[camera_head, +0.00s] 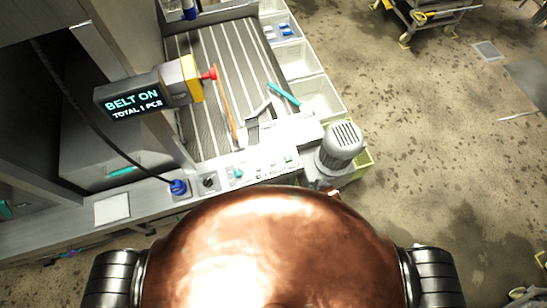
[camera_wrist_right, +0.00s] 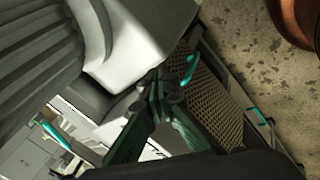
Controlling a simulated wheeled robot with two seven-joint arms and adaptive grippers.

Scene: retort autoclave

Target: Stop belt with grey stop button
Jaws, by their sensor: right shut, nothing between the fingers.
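The control panel (camera_head: 222,181) runs along the front of the striped belt (camera_head: 205,60) in the head view. It carries a black knob (camera_head: 209,182), a green button (camera_head: 238,173) and other small controls. I cannot single out the grey stop button among them. The display (camera_head: 133,103) reads "BELT ON" and "TOTAL 1 PCS". My right gripper (camera_wrist_right: 158,85) is shut and empty in the right wrist view, its dark fingers together. I cannot clearly make it out in the head view. My left gripper is not in view.
A red button on a yellow box (camera_head: 193,78) stands beside the display. A grey motor (camera_head: 341,143) sits at the panel's right end. White bins (camera_head: 320,98) line the belt's right side. A blue plug (camera_head: 177,187) with a black cable is left of the knob.

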